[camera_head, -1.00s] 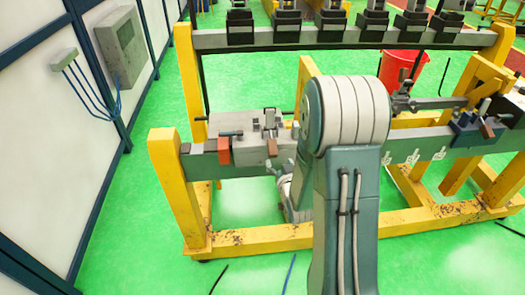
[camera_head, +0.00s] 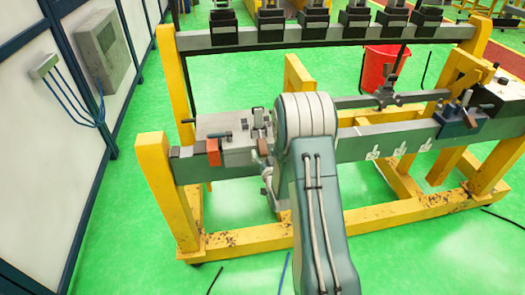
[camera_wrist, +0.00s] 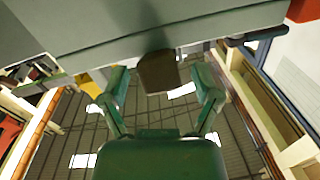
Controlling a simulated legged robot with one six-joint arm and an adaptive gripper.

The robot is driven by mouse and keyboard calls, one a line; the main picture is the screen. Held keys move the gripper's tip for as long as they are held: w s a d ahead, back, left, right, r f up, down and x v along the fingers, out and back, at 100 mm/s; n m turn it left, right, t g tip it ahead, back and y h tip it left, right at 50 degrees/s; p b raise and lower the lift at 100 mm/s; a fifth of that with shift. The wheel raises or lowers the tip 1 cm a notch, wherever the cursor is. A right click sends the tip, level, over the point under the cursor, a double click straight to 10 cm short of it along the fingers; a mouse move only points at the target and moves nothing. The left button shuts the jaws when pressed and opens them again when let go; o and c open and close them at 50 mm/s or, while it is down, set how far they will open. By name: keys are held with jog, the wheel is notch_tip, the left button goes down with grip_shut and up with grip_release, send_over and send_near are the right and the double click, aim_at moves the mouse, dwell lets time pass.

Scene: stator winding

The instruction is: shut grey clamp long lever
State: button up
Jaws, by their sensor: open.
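The grey clamp (camera_head: 232,128) sits on the left part of the long beam, with an orange-red block at its left and a brown-ended lever (camera_head: 262,146) hanging at its front right. Which of its levers is the long one, I cannot tell. My gripper (camera_head: 267,178) is just below that brown end, partly hidden by my arm. In the wrist view my gripper (camera_wrist: 163,86) points up, its two green fingers spread. A brown block (camera_wrist: 158,72), apparently the lever end, hangs between the fingertips with gaps on both sides. The grey clamp or beam underside fills the top.
A yellow frame (camera_head: 165,190) carries the grey beam (camera_head: 350,147). A blue clamp (camera_head: 458,122) sits on the beam at the right. A red bucket (camera_head: 383,68) stands behind. A row of black holders (camera_head: 270,27) lines the rear bar. Green floor lies open in front.

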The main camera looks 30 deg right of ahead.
jog(key=shift+w+d, duration=0.15)
jog(key=shift+w, duration=0.6)
grip_shut()
